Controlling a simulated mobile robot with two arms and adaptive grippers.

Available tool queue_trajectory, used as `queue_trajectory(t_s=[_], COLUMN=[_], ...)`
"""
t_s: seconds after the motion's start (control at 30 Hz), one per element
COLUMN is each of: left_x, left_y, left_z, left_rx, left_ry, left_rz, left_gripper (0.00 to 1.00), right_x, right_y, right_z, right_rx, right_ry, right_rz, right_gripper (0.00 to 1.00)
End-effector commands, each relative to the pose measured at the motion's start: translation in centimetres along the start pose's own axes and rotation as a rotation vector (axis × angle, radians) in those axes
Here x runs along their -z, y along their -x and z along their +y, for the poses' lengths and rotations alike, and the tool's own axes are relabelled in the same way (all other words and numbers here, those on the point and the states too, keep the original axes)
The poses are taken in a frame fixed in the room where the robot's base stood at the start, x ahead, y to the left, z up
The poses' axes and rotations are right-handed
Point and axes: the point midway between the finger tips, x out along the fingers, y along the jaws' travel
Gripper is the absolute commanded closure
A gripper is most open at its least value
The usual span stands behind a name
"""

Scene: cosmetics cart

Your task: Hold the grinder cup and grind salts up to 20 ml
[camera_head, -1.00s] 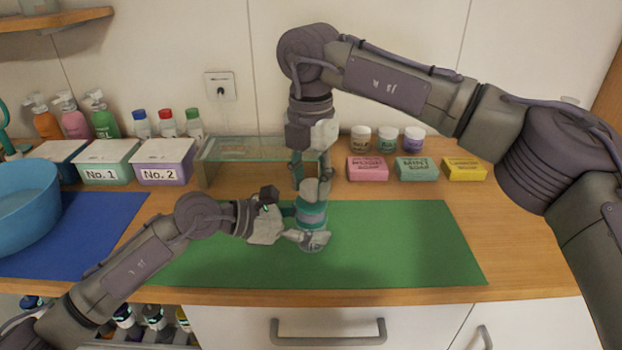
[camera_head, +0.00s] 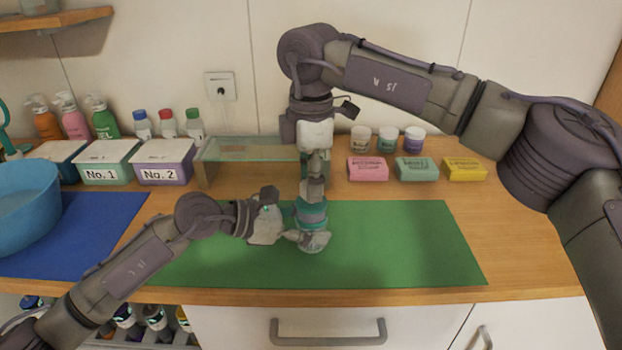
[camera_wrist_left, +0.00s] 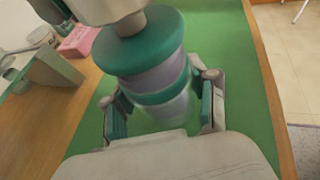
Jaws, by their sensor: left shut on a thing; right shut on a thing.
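The grinder (camera_head: 311,214) stands upright over the green mat (camera_head: 410,245), with teal bands and a grey middle. My left gripper (camera_head: 312,240) is shut on the clear cup at its lower part, coming from the left. My right gripper (camera_head: 313,190) reaches down from above and is shut on the grinder's top. In the left wrist view the grinder (camera_wrist_left: 150,65) sits between the left fingers, with the clear cup (camera_wrist_left: 165,110) low and blurred. The salt and its level cannot be made out.
A glass shelf (camera_head: 245,150) stands behind the mat. Boxes No. 1 (camera_head: 105,163) and No. 2 (camera_head: 163,163) and a blue basin (camera_head: 25,205) are at left. Pink soap (camera_head: 368,169), green soap (camera_head: 416,169) and yellow soap (camera_head: 464,169) lie at back right. The mat's right side is clear.

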Motion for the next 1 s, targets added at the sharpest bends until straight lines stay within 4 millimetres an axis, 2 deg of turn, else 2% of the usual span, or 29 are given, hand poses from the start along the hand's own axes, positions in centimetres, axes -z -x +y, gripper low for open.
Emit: queue_trajectory(t_s=[0.67,0.7,0.8,0.83,1.0], left_x=[0.05,0.05,0.06,0.06,0.06], left_y=[-0.04,-0.04,-0.04,-0.04,-0.03], left_z=[-0.12,-0.12,-0.10,-0.10,-0.07], left_rx=[0.003,0.003,0.003,0.003,0.002], left_ry=[0.000,0.000,0.000,0.000,0.001], left_rz=[0.001,0.001,0.001,0.001,0.001], left_gripper=[0.83,0.83,0.83,0.83,0.83], right_x=[-0.10,-0.10,-0.08,-0.07,-0.04], right_y=[0.02,0.02,0.02,0.02,0.01], right_z=[0.09,0.09,0.07,0.06,0.04], right_rx=[-0.003,-0.003,-0.002,-0.002,-0.001], right_ry=[-0.061,-0.061,-0.060,-0.060,-0.059], right_rz=[0.000,0.000,0.000,0.000,0.000], right_gripper=[0.95,0.54,0.37,0.34,0.34])
